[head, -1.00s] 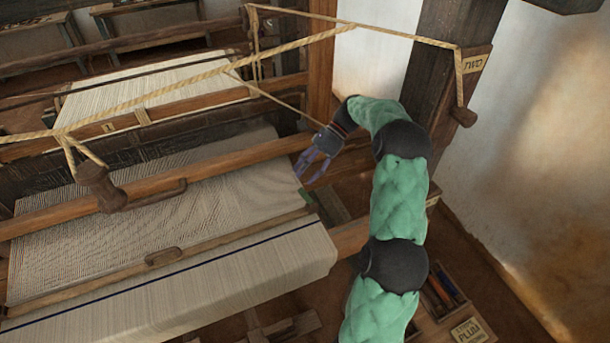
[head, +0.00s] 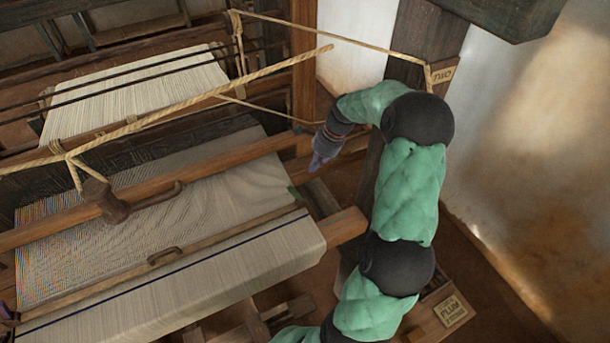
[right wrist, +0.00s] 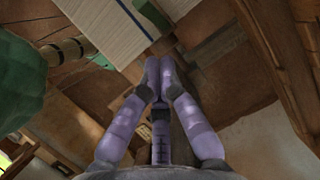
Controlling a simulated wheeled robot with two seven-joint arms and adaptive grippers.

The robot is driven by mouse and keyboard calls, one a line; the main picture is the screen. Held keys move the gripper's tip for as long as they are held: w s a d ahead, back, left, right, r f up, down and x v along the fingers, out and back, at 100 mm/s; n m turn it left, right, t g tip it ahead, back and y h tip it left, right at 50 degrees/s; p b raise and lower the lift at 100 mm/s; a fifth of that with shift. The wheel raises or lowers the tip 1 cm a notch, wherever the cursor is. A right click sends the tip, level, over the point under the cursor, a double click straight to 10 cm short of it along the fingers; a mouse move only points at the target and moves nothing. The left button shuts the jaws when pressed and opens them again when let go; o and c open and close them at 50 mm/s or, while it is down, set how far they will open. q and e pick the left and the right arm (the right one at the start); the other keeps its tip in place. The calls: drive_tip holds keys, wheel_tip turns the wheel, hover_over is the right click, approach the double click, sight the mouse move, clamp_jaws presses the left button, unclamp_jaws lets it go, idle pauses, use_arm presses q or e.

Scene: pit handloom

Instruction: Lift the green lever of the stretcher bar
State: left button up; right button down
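The stretcher bar (head: 215,233) is a thin wooden bar lying across the pale cloth, with a small wooden piece near its middle. A small green patch (head: 293,192), which looks like the lever, shows at the cloth's right edge near the bar's end. My right gripper (head: 316,166) is above and to the right of this patch, apart from it. In the right wrist view its purple fingers (right wrist: 160,66) meet at the tips with nothing between them. A dark green piece (right wrist: 150,14) shows beyond them beside the cloth. A purple-dark bit at the head view's left edge looks like my left gripper (head: 5,311).
A wooden beam (head: 225,155) crosses above the cloth behind the bar. Ropes (head: 180,113) run over the loom to a dark post (head: 425,40) marked TWO. A box labelled PLUM (head: 452,310) stands low at the right. The floor right of the cloth is partly open.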

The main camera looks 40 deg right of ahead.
sight(296, 194)
drive_tip(key=p+x, duration=0.2)
drive_tip(key=x, duration=0.8)
drive_tip(key=shift+d, duration=0.1)
